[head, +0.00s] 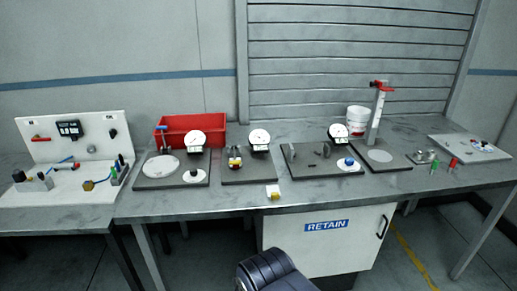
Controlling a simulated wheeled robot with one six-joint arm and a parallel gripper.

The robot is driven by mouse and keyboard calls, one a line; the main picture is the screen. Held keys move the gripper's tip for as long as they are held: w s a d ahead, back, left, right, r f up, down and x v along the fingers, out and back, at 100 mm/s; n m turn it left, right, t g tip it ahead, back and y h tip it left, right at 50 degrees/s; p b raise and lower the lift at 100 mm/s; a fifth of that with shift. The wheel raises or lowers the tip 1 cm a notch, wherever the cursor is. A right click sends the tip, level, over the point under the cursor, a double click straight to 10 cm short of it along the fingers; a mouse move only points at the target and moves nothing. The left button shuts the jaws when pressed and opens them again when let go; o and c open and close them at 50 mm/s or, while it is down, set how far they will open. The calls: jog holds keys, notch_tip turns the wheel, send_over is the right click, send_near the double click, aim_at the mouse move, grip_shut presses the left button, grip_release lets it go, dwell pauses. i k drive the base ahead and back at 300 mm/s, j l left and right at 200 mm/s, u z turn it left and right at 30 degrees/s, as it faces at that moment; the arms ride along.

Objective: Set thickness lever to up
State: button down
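Three dial gauges with white faces stand on dark base plates along the bench: a left gauge (195,139), a middle gauge (259,138) and a right gauge (338,132). I cannot tell which small part is the thickness lever, or whether it is up or down. Small yellow and red parts (235,157) sit beside the middle gauge. A blue knob (349,161) sits on a white disc below the right gauge. My gripper is not in view; a dark rounded part at the bottom edge looks like part of my own body.
A red bin (190,127) stands behind the left gauge. A tall white column with a red top (379,108) and a white tub (357,119) stand at right. A white fixture board (78,147) is far left. The bench front edge (200,208) is mostly clear.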

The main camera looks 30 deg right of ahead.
aim_at(235, 162)
jog(key=i+l+z, duration=0.1)
jog(key=i+l, duration=0.75)
jog(key=i, duration=0.25)
jog(key=z, duration=0.05)
